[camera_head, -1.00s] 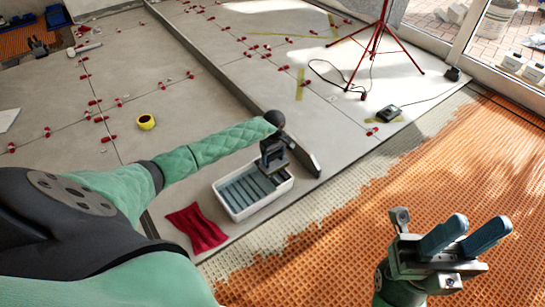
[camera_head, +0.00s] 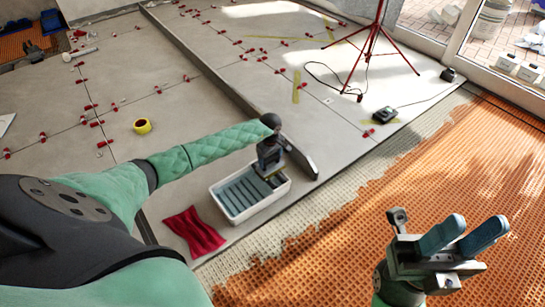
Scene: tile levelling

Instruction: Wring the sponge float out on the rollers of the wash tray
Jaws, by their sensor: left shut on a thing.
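The wash tray (camera_head: 226,209) is a white tub with ridged grey-blue rollers, standing on the grey tiled floor near its front edge. My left gripper (camera_head: 270,171) is above the tray's far right end, pointing down. It is shut on the sponge float (camera_head: 275,181), of which only a small yellowish strip shows under the fingers. The arm and gripper hide the rest, and I cannot tell whether the float touches the rollers. My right gripper (camera_head: 464,231) is at lower right over the orange matting, its two blue fingers apart and empty.
A red cloth (camera_head: 193,231) lies left of the tray. A dark plate-like piece (camera_head: 301,161) stands beside the tray's far right corner. A yellow tape roll (camera_head: 142,126), red levelling clips and a red tripod (camera_head: 371,45) are further back. Orange matting (camera_head: 340,255) covers the right.

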